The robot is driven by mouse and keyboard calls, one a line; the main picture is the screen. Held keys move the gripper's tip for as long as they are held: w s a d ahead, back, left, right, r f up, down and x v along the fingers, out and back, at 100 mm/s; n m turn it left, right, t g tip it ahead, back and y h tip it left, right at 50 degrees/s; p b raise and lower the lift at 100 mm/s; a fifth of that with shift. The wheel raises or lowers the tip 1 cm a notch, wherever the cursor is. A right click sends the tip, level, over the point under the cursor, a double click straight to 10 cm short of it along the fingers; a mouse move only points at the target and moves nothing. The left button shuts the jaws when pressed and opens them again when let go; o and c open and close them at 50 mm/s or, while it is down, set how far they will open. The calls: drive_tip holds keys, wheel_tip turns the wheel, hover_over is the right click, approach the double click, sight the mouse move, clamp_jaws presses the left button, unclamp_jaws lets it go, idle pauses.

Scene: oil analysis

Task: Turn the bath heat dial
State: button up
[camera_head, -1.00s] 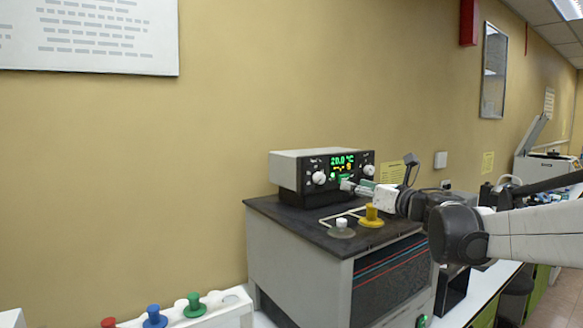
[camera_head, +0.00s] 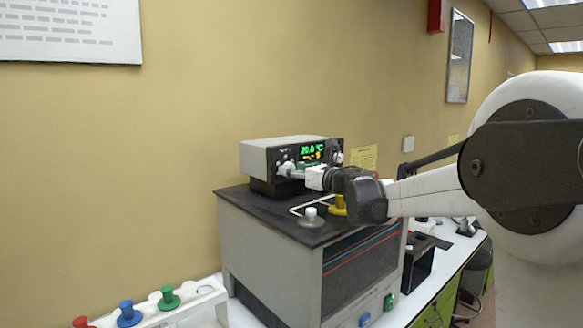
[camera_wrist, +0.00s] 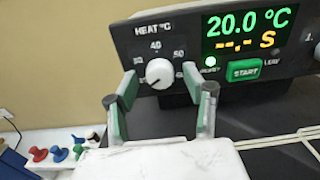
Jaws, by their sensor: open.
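The bath heat dial (camera_wrist: 159,73) is a white round knob under the "HEAT °C" label, with numbers around it. It sits on the black front panel of the control box (camera_head: 268,157). The display (camera_wrist: 245,31) reads 20.0 °C, with dashes and an S below. A green START button (camera_wrist: 244,71) lies right of the dial. My gripper (camera_wrist: 161,84) is open in the wrist view, one green-grey finger to each side of the dial. I cannot tell whether they touch it. In the head view my gripper (camera_head: 297,171) is at the panel's left part and partly covers it.
The control box stands on a dark-topped bath (camera_head: 262,203). A white-knobbed lid (camera_head: 312,217) and a yellow-knobbed stopper (camera_head: 338,206) are on its top, close below my arm. A white rack (camera_head: 203,297) with red, blue and green stoppers stands at the lower left.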

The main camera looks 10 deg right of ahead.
drive_tip(key=shift+w+a, duration=0.3)
drive_tip(key=shift+w, duration=0.25)
drive_tip(key=c, duration=1.1)
